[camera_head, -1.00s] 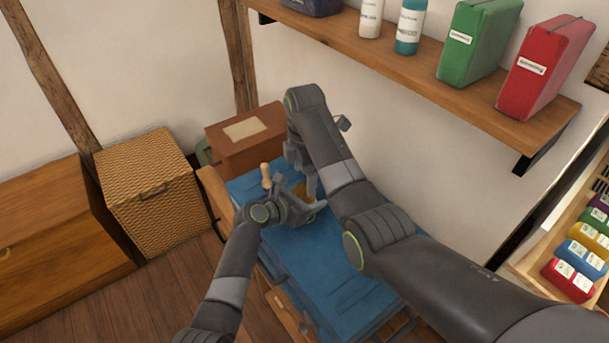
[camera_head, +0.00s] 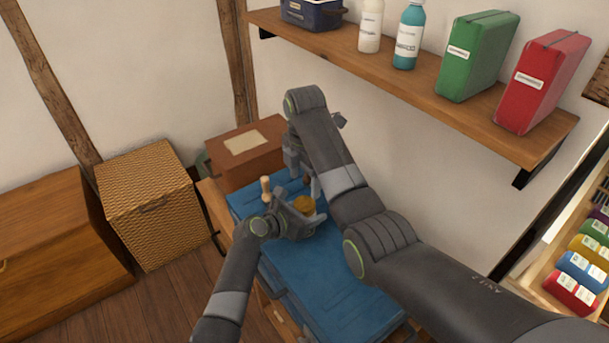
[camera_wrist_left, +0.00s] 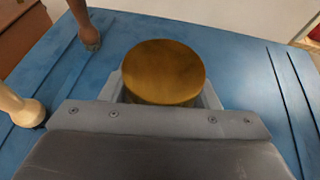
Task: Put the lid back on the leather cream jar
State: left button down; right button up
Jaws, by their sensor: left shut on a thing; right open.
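A round gold piece (camera_head: 304,204) with a flat top sits between the jaws of my left gripper (camera_head: 298,213). It also fills the middle of the left wrist view (camera_wrist_left: 163,70), where its top and a short side wall show. I cannot tell whether it is the lid alone or the lid on the jar; anything beneath it is hidden. My left gripper is shut on it, low over the blue surface (camera_head: 330,265). My right gripper (camera_head: 303,168) is open, just behind and above it, with its fingers pointing down and partly hidden by its arm.
A pale wooden handle-like piece (camera_head: 266,188) and a brown one (camera_wrist_left: 88,38) stand close by on the blue surface. A brown box (camera_head: 245,155) is behind, a wicker box (camera_head: 150,205) to the left. A wall shelf (camera_head: 400,75) with bottles and cases hangs above right.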

aim_at(305, 203)
notch_tip(305, 203, down, 7)
jog(key=shift+f, duration=0.15)
dwell(0.4)
jog(key=c, duration=1)
jog(key=shift+m, duration=1.6)
jog(key=o, duration=1.1)
jog(key=shift+r, duration=2.25)
